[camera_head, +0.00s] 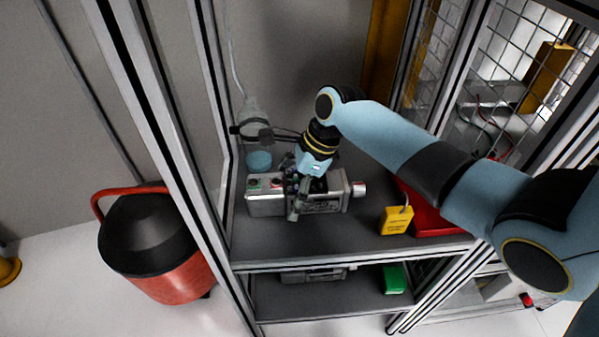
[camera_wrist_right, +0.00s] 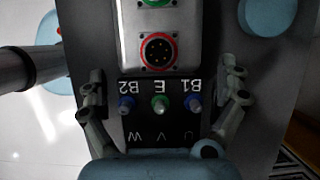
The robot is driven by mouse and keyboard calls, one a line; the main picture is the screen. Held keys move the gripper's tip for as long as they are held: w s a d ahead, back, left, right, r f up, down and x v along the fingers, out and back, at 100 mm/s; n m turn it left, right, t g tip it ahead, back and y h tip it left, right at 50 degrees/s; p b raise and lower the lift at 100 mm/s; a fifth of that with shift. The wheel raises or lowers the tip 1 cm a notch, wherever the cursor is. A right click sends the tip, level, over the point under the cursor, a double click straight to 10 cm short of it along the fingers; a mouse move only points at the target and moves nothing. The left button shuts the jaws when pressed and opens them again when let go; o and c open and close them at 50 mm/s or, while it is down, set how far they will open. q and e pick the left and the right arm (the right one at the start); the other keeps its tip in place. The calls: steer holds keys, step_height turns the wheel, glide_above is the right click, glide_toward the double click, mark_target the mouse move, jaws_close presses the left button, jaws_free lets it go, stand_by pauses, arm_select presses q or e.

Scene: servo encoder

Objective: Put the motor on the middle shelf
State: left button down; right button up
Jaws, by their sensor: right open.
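The motor (camera_head: 265,207) is a grey metal unit lying on the upper visible dark shelf (camera_head: 350,240) of the rack. My right gripper (camera_head: 297,190) is over its middle, pointing down and partly hiding it. In the right wrist view the motor (camera_wrist_right: 133,45) shows a green-ringed and a red-ringed socket and a black terminal block marked B2, E, B1. The right gripper's fingers (camera_wrist_right: 163,90) are spread, one on each side of the block. I cannot tell whether they touch it. A lower shelf (camera_head: 350,298) shows below. My left gripper is out of view.
A yellow box (camera_head: 396,220) and a red box (camera_head: 430,218) are right of the motor. A blue round object (camera_head: 259,160) is behind it. The lower shelf holds a grey unit (camera_head: 313,274) and a green box (camera_head: 395,279). Rack posts (camera_head: 180,140) border the left side.

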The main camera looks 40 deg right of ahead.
steer(key=p+v, duration=0.1)
steer(key=v, duration=1)
